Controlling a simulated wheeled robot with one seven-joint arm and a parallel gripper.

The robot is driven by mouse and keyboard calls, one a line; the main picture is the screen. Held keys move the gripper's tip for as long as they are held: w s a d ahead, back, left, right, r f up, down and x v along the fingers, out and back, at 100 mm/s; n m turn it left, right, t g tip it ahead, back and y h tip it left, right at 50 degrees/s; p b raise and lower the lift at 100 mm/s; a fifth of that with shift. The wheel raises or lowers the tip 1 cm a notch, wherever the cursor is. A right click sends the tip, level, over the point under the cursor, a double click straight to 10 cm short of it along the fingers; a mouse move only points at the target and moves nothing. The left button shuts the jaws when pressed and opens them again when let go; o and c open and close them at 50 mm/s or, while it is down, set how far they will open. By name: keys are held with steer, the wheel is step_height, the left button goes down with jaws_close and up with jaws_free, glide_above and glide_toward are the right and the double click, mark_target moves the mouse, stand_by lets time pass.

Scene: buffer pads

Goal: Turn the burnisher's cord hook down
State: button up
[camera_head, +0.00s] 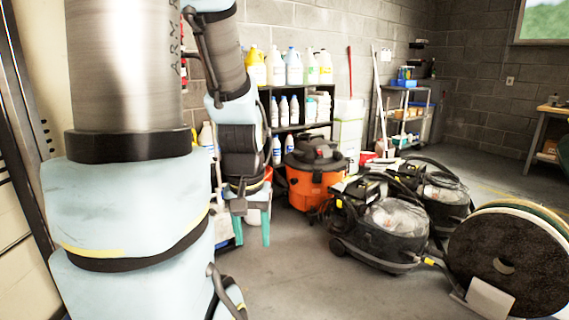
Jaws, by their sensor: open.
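My gripper (251,232) points down in the left middle of the head view, with two teal fingers spread apart and nothing visible between them. I cannot pick out the burnisher for certain. Two low black machines with clear domed tops and hoses stand on the floor right of my gripper, a nearer one (385,232) and one behind it (444,192). They are apart from my gripper. No cord hook can be made out on either machine. My own arm hides much of the left side.
An orange and black vacuum (303,189) stands behind my gripper to the right. A black shelf (318,128) with several bottles lines the back wall. Large round pads (515,255) stand on edge at the right. Bare concrete floor (300,275) lies in front.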

step_height(320, 180, up, 16)
steer(key=p, duration=1.4)
steer(key=shift+r, duration=0.15)
